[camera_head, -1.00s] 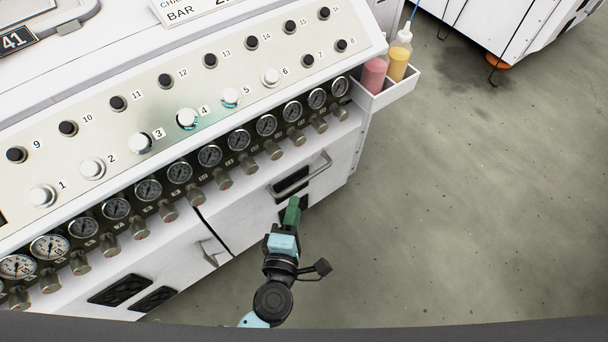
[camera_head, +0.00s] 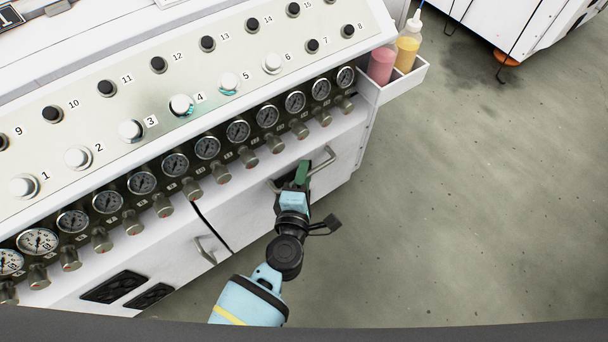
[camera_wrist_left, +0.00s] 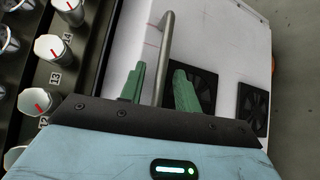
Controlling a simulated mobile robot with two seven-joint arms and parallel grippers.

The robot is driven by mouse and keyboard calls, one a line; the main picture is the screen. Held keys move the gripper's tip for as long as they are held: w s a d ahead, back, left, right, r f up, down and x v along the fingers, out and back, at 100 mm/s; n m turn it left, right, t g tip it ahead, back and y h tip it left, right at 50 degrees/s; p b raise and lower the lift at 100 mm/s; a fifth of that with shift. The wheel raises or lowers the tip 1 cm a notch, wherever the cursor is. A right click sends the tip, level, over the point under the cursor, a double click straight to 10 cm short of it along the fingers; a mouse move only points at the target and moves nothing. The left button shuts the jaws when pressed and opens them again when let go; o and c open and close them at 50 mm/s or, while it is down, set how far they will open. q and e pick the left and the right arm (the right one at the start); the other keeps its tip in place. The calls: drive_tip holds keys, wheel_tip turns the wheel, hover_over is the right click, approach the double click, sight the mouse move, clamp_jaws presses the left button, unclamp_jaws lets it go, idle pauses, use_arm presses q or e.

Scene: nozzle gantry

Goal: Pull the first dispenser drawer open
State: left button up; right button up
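The right white front panel (camera_head: 246,213) of the machine carries a metal bar handle (camera_head: 327,159) and looks closed. The panel to its left has its own handle (camera_head: 206,249). I cannot tell which drawer is the first. My left gripper (camera_head: 302,174) is at the right bar handle, its green fingers hiding part of it. In the left wrist view, the fingers of my left gripper (camera_wrist_left: 160,88) are apart, and the bar handle (camera_wrist_left: 164,55) runs between them. Contact with the bar does not show. My right gripper is not in view.
Knobs and a row of gauges (camera_head: 208,147) line the sloped console just above the handle. A side tray (camera_head: 398,86) holds a pink bottle (camera_head: 382,62) and a yellow bottle (camera_head: 407,50). Black vents (camera_head: 113,287) sit low at left. The floor (camera_head: 470,220) at right is clear.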

use_arm(q)
drive_tip(key=shift+w, duration=0.15)
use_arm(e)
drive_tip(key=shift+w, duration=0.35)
use_arm(q)
clamp_jaws()
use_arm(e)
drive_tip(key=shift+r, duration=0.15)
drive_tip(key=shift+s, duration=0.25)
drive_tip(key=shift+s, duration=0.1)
